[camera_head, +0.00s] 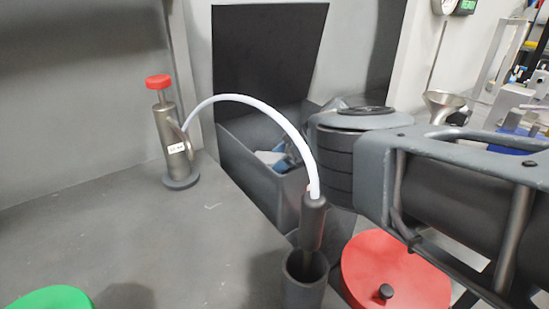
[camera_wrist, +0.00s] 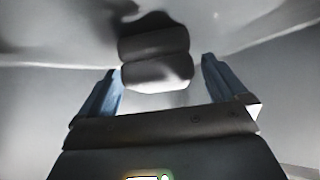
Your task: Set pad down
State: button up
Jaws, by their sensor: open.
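In the wrist view my gripper (camera_wrist: 161,66) is open, with its two blue fingers apart. A rounded block (camera_wrist: 156,68), dark above and pale grey below, shows in the gap between the fingertips. I cannot tell if this is the pad, how far off it is, or whether it touches anything. A narrow gap shows between it and each finger. In the head view the fingers are not visible, and nothing there is clearly a pad.
A metal cylinder (camera_head: 163,128) with a red cap stands on the grey bench (camera_head: 110,225). A white hose (camera_head: 265,105) arches to a dark handle (camera_head: 312,222) in a grey cup (camera_head: 303,285). Green (camera_head: 52,300) and red (camera_head: 390,265) discs lie in front. The bench middle is clear.

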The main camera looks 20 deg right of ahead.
jog(key=p+v, duration=0.3)
jog(key=shift+d+r, duration=0.1)
jog(key=shift+r, duration=0.35)
jog(key=shift+p+v, duration=1.1)
jog(key=shift+s+d+f, duration=0.1)
jog(key=shift+d+f, duration=0.05)
